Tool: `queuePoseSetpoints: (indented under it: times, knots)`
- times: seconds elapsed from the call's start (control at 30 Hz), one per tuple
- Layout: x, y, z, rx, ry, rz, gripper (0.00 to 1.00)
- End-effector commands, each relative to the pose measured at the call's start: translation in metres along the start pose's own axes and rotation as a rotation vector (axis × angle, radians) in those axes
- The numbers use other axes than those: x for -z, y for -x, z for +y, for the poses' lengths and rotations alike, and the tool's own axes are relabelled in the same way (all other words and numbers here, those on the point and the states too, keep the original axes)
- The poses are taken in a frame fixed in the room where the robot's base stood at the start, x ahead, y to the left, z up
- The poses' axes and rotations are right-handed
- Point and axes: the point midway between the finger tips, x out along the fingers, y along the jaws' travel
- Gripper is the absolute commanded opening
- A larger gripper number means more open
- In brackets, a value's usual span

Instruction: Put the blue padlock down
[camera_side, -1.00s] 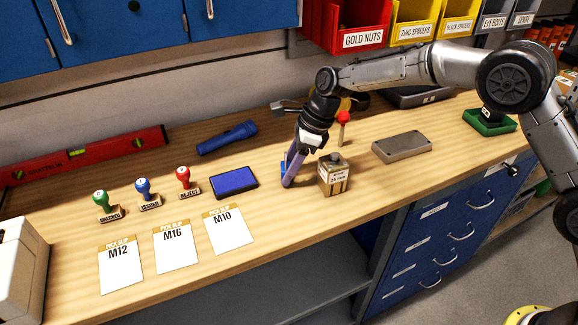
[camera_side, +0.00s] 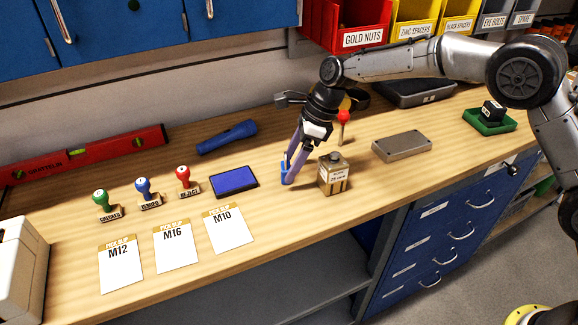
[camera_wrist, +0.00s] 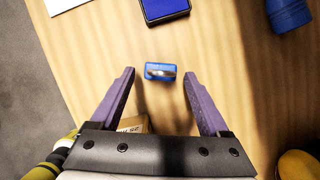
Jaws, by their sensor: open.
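The blue padlock (camera_wrist: 160,72) stands on the wooden bench in the wrist view, between the fingertips of my gripper (camera_wrist: 159,72), with a clear gap on each side. In the side view, a small part of the padlock (camera_side: 284,168) shows beside the purple fingers of my gripper (camera_side: 287,176), which partly hide it. My gripper is open and points down at the bench. Its fingers do not touch the padlock in the wrist view.
A blue ink pad (camera_side: 234,182) lies to the left, with paper pick slips (camera_side: 176,247) in front. A blue flashlight (camera_side: 227,137) lies behind.

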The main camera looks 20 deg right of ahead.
Motion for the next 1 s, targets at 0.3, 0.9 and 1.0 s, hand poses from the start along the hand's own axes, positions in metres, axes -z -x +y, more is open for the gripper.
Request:
queuePoseSetpoints:
  times: [0.3,0.9,1.0]
  knots:
    - [0.000,0.067,-0.001,0.003,-0.001,-0.002,0.79]
    - [0.001,0.104,0.000,0.001,0.003,0.000,0.79]
    - [0.005,0.115,0.003,0.015,0.046,0.001,0.79]
